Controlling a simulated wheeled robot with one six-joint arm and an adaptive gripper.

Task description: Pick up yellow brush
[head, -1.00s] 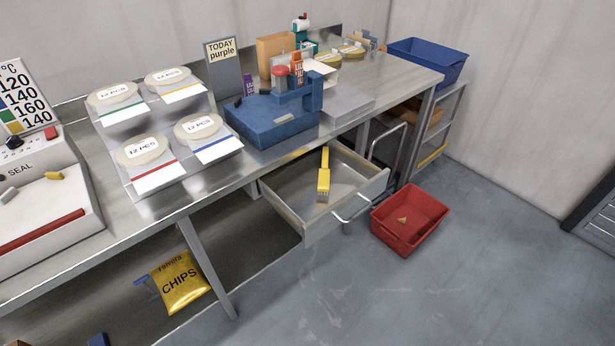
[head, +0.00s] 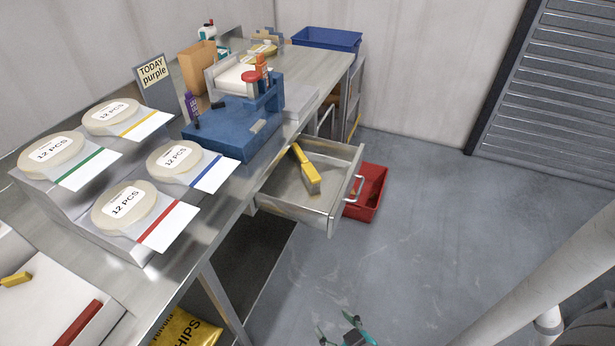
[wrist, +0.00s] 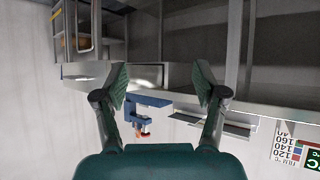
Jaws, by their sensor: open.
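The yellow brush (head: 306,170) lies in the open drawer (head: 329,213) under the metal bench, in the head view. Its handle points up and left, and its wider bristle end is nearer the drawer front. My gripper (head: 345,330) shows at the bottom edge of the head view, below and apart from the drawer. In the wrist view my gripper (wrist: 160,84) has its two fingers spread, with nothing between them. The wrist view appears upside down and shows the drawer front (wrist: 145,76) beyond the fingers; the brush is not visible there.
The metal bench (head: 218,206) holds a blue device (head: 232,128) and several labelled discs on a stand. A red bin (head: 368,192) stands on the floor behind the drawer. A gold chips bag (head: 184,329) lies below the bench.

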